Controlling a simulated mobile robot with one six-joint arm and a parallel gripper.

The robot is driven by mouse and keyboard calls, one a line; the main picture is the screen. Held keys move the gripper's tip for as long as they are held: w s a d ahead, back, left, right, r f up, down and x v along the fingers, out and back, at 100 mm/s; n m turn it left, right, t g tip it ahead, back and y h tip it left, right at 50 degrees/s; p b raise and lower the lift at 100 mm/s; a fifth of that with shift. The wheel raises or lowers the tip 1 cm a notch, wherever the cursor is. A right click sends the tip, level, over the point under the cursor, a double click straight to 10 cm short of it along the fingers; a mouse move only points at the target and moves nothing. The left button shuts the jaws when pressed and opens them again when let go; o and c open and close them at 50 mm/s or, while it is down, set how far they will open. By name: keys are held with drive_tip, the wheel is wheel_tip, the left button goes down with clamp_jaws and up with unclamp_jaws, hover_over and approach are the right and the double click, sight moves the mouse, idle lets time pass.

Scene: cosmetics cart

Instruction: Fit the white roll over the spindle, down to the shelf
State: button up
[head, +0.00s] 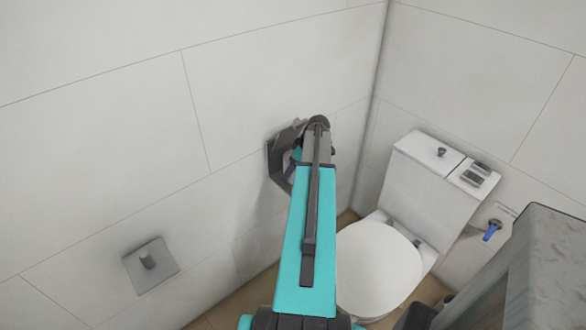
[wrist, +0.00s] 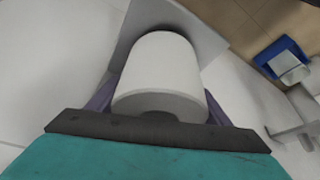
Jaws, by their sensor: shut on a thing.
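The white roll (wrist: 158,75) fills the middle of the wrist view, between the purple fingers of my gripper (wrist: 163,98), which is shut on it. A grey square shelf (head: 166,277) with a short dark spindle (head: 147,259) is on the left wall, lower left in the head view.
A white toilet (head: 378,265) with its lid down stands right of my arm. A grey-topped unit (head: 560,235) is at the right edge. A blue-handled item (head: 491,231) is by the far wall. The wall between the holder and the shelf is clear.

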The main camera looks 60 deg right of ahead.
drive_tip(key=shift+f+b, duration=0.5)
drive_tip(key=shift+f, duration=0.25)
idle(0.4)
drive_tip(key=o, duration=1.2)
drive_tip(key=shift+r, duration=0.1)
drive_tip(key=shift+b+v, duration=1)
drive_tip(key=shift+v, duration=5.8)
